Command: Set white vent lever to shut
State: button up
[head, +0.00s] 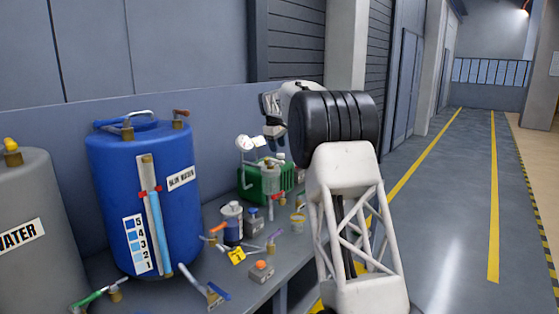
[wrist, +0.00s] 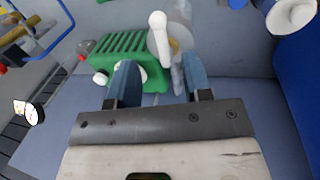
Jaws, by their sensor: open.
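A white lever with a rounded end (wrist: 158,21) shows at the top centre of the wrist view, in front of a pale round part, beside the green ribbed unit (wrist: 120,52). My gripper (wrist: 159,64) is open, with its two blue-grey fingers spread. The lever lies just beyond the fingertips, roughly in line with the gap; I cannot tell the distance, and nothing is gripped. In the head view my gripper (head: 274,130) hangs above and behind the green unit (head: 262,184). The lever cannot be made out surely there.
A blue drum (head: 145,195) and a grey tank (head: 25,220) stand at the left. Bottles, valves and small coloured fittings crowd the bench (head: 215,280) before the green unit. The floor at right is clear.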

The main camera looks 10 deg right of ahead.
jog(key=shift+w+d+f, duration=0.15)
jog(key=shift+f, duration=1)
jog(key=shift+w+d+f, duration=0.15)
jog(key=shift+d+f, duration=0.05)
jog(key=shift+f, duration=0.9)
jog(key=shift+w+d+f, duration=0.15)
jog(key=shift+f, duration=1)
grip_shut()
